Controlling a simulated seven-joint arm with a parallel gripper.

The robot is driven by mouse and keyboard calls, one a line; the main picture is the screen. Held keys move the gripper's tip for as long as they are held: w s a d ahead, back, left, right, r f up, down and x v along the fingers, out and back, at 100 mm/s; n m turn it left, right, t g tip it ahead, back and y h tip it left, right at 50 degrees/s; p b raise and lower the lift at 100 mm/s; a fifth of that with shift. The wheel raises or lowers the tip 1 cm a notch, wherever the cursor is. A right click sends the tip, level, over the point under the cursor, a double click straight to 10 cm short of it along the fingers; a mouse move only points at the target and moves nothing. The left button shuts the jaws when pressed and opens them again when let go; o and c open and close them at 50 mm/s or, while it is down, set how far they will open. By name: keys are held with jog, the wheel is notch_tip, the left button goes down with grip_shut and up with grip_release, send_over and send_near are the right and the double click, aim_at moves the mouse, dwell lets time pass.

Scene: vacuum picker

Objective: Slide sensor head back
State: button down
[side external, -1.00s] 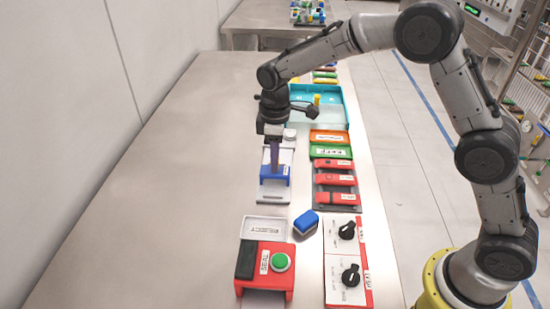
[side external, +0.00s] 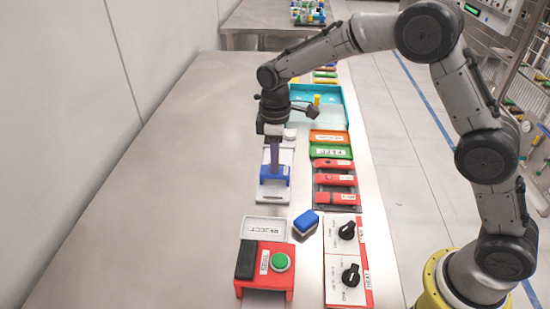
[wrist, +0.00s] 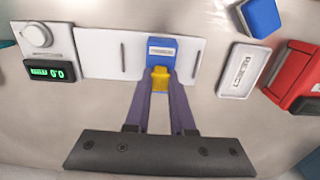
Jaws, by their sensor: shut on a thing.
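The sensor head is a blue block (side external: 275,176) with a small white label, on a white slide base (side external: 273,197). In the wrist view the blue head (wrist: 162,51) sits toward the right part of the white base (wrist: 100,54), with a narrow slot in the plate on each side of it. My gripper (wrist: 160,80) has its two purple fingers closed around a yellow tab (wrist: 160,74) on the near side of the head. In the side view my gripper (side external: 274,165) points straight down at the head. The fingers partly hide the tab.
A white knob unit (wrist: 40,37) with a green-lit display (wrist: 50,73) adjoins the base's left end. A REJECT tray (wrist: 244,70), a loose blue block (side external: 306,222) and a red unit with a green button (side external: 280,262) are nearby. Red modules (side external: 335,180) line the right. The table's left is bare.

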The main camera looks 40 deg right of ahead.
jog(key=w+d, duration=0.7)
jog(key=w, duration=0.1)
jog(key=shift+d+r, duration=0.1)
jog(key=shift+d, duration=0.3)
jog(key=c, duration=0.8)
grip_release()
jog(key=shift+o, duration=0.2)
jog(key=shift+s, duration=0.1)
notch_tip(320, 180, up, 14)
